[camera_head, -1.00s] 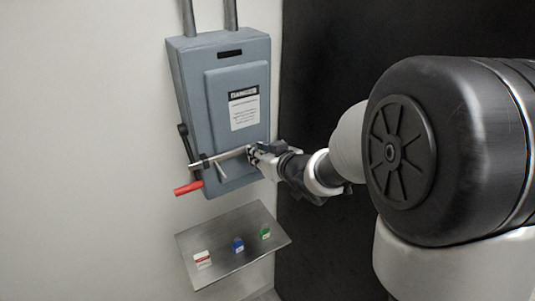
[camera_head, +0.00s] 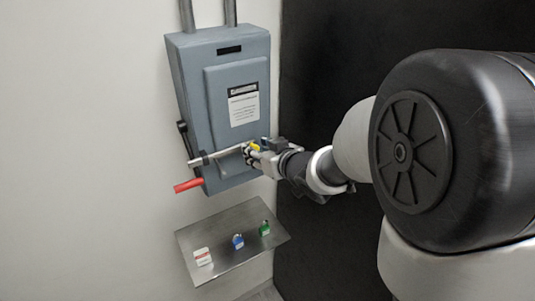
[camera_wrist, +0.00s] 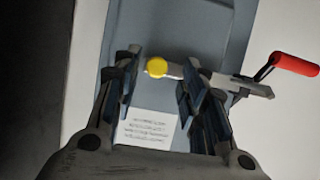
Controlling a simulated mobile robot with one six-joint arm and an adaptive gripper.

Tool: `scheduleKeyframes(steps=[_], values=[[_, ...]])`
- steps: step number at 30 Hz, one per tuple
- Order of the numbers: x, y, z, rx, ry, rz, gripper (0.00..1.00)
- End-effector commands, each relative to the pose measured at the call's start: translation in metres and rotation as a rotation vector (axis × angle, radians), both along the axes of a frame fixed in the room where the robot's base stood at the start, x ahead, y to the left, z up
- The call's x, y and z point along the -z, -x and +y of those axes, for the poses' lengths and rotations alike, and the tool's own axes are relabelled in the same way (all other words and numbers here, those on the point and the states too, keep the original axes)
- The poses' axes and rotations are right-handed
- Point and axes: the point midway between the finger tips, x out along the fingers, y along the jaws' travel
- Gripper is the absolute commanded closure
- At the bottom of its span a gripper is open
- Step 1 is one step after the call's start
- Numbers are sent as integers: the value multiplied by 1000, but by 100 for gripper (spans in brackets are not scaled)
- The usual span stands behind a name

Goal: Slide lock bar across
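The silver lock bar (camera_head: 225,153) runs across the lower front of the grey switch box (camera_head: 231,75) in the head view. Its right part is hidden by my gripper. In the wrist view the bar (camera_wrist: 255,88) runs to the right behind one finger. A yellow knob (camera_wrist: 156,67) shows between the fingers, closer to the left one, and it also shows in the head view (camera_head: 255,147). My gripper (camera_wrist: 160,80) is open, with its fingers on either side of the knob. I cannot tell whether a finger touches the knob or the bar.
A red-handled lever (camera_head: 188,186) sticks out at the box's lower left. Below, a metal shelf (camera_head: 215,225) holds a red-and-white padlock (camera_head: 202,256), a blue padlock (camera_head: 238,241) and a green padlock (camera_head: 264,228). A dark wall stands to the right.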

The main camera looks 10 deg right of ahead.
Motion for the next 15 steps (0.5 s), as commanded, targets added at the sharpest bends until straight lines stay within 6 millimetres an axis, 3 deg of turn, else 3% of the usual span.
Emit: scheduleKeyframes(steps=[9,15], values=[[-27,57,-20,3,1,-6,61],[-39,85,-29,1,0,-4,61]])
